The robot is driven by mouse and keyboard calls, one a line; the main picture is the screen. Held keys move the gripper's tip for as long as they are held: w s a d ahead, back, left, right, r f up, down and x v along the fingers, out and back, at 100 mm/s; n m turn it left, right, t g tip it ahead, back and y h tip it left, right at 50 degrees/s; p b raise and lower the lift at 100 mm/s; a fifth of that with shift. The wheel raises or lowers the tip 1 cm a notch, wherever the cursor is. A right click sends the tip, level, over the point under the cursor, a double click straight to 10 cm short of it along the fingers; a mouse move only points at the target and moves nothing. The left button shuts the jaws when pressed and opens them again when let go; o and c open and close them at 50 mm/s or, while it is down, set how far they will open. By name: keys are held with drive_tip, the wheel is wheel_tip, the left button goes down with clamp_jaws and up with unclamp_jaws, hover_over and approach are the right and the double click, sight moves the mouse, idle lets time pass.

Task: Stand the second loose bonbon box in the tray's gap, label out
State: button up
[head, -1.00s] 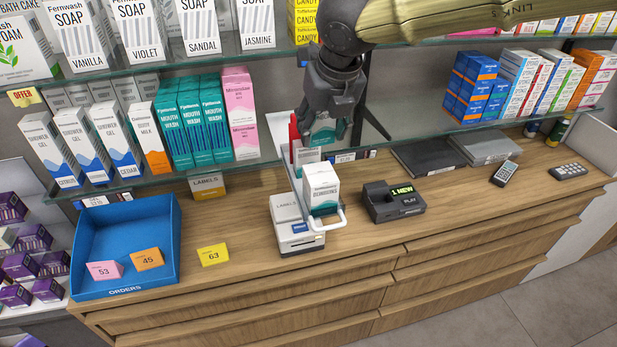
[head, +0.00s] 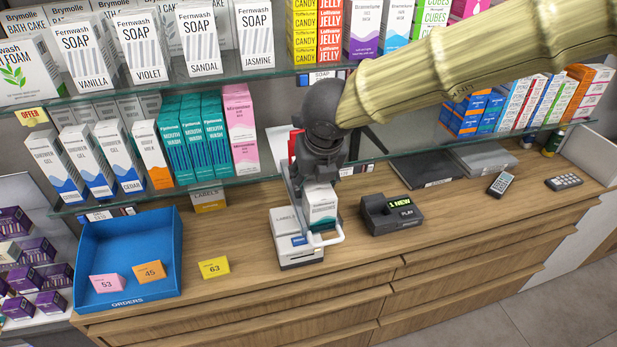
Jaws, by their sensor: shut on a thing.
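My gripper (head: 320,176) is low over the counter, its fingers at the top of a white box with a teal band (head: 322,210). The gripper appears shut on this box; the fingertips are partly hidden. The box is upright, its printed face towards the camera, at a small carrier with a white handle (head: 328,238). Whether it rests there or hangs just above, I cannot tell. No name "bonbon" is readable, and I cannot make out a gap. Small purple boxes (head: 38,238) are stacked at the far left.
The glass shelf (head: 235,172) with goods is just behind. A blue ORDERS tray (head: 126,240) is at left. Counter in front is clear.

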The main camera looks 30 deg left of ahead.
drive_tip(key=shift+f, duration=0.6)
drive_tip(key=shift+f, duration=0.6)
drive_tip(key=o, duration=1)
drive_tip(key=shift+r, duration=0.1)
drive_tip(key=shift+r, duration=0.6)
drive_tip(key=shift+d+r, duration=0.1)
drive_tip(key=shift+r, duration=0.25)
drive_tip(key=b+v, duration=0.2)
drive_tip(key=v, duration=0.9)
drive_tip(key=shift+r, duration=0.15)
